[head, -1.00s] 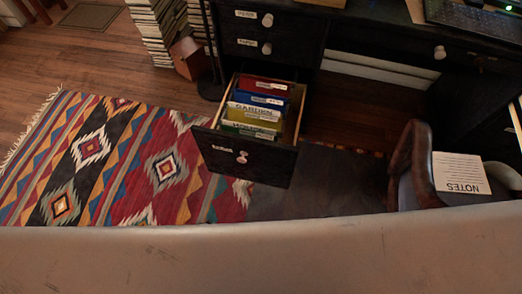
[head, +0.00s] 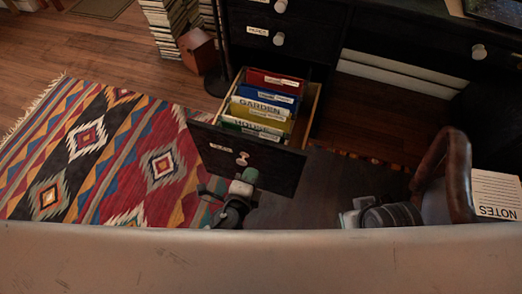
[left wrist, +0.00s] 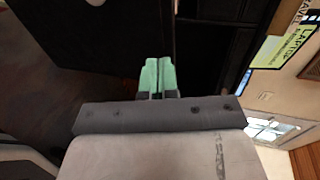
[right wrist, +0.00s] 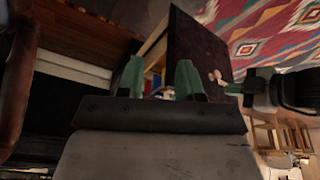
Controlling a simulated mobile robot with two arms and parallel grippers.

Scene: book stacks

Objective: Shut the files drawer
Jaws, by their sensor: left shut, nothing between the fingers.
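The files drawer (head: 250,160) is pulled out from the dark desk, its front facing me with a small label and a round knob (head: 242,158). Coloured folders stand inside it. My left gripper (head: 247,176) is shut and empty, its green fingertips just in front of the drawer face, near the knob; I cannot tell whether they touch. Its closed fingers show in the left wrist view (left wrist: 157,77). My right gripper (right wrist: 158,80) is open and empty. The right wrist view shows the drawer's front (right wrist: 195,50) beyond its fingers. In the head view my right arm is low, right of the drawer.
A chair (head: 450,165) with a notes sheet (head: 496,194) stands at the right. Other drawers (head: 275,20) above are closed. A patterned rug (head: 105,160) lies left of the drawer. A lamp pole (head: 217,40) and stacked books (head: 165,25) stand left of the desk.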

